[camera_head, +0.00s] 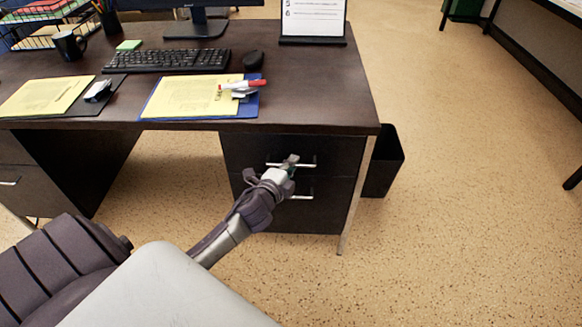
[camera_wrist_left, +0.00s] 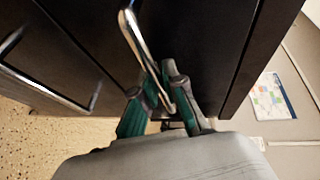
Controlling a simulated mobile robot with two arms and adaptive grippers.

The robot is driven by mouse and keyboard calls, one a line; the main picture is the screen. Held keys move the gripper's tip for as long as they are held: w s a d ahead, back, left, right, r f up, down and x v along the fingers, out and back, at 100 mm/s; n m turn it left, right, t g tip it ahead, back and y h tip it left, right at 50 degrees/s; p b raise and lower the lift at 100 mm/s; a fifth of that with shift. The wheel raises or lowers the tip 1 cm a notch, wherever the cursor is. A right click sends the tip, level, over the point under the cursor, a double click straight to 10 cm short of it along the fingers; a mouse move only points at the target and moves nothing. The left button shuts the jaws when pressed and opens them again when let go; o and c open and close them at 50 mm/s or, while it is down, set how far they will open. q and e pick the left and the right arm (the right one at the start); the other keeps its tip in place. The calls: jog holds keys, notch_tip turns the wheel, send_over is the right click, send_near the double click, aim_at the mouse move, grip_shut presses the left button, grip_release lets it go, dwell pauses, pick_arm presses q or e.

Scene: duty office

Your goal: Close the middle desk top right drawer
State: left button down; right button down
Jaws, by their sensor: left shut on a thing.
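The middle desk (camera_head: 310,80) has a dark top right drawer (camera_head: 240,150) with a silver bar handle (camera_head: 306,166). My left gripper (camera_head: 288,165) reaches in from the lower left and is shut on this handle. In the left wrist view the bar handle (camera_wrist_left: 142,45) runs down between the green-and-grey fingers of the left gripper (camera_wrist_left: 165,95). The drawer front looks about level with the desk's front, but I cannot tell if a small gap remains. The gripper hides part of the handle. My right gripper is not in view.
A lower drawer (camera_head: 325,215) with its own handle (camera_head: 302,195) sits just below. A black bin (camera_head: 385,165) stands right of the desk. The floor (camera_head: 460,220) to the right is clear.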

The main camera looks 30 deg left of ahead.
pick_arm(q)
jog(key=shift+w+a+r, duration=0.1)
jog(key=shift+a, duration=0.05)
jog(key=c, duration=1.5)
grip_release()
jog(key=v, duration=1.2)
